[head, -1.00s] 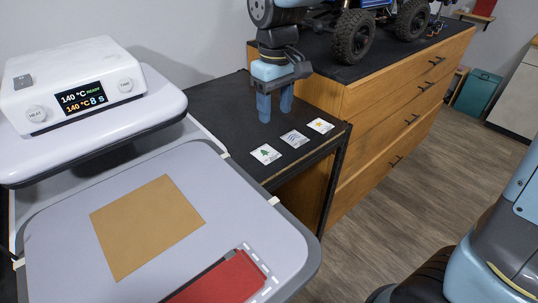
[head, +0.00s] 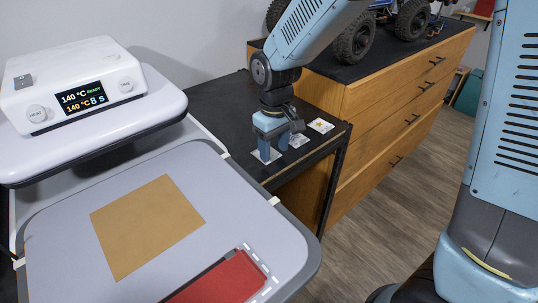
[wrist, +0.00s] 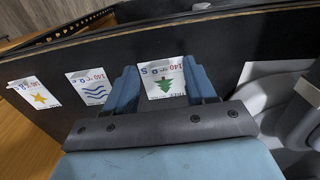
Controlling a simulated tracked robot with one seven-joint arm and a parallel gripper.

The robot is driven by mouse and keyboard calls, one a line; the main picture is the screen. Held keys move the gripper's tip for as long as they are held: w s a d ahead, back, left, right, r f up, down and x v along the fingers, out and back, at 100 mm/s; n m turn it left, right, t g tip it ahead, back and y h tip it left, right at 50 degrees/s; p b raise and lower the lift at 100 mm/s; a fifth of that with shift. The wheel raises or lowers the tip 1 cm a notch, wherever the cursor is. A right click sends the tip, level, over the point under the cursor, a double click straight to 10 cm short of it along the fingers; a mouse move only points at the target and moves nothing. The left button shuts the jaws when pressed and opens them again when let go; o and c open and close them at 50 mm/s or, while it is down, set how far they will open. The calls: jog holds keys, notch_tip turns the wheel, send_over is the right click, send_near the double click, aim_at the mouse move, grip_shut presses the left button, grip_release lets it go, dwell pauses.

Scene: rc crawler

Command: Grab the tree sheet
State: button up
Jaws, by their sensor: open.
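The tree sheet is a small white sheet with a green tree, lying on the black table. In the wrist view the tree sheet (wrist: 163,80) lies between my two blue fingers. In the head view my gripper (head: 269,152) points down over the tree sheet (head: 258,159), which it mostly covers. My gripper is open, with a finger on either side of the sheet's middle. I cannot tell whether the fingertips touch the sheet or table.
The wave sheet (wrist: 90,87) and the star sheet (wrist: 34,93) lie in a row beside it. A heat press (head: 75,95) with a grey lower plate (head: 60,210) stands at left. A wooden drawer cabinet (head: 385,105) stands behind at right. The black table (head: 215,103) is clear behind the sheets.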

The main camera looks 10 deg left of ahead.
jog(key=shift+f, duration=0.85)
grip_shut()
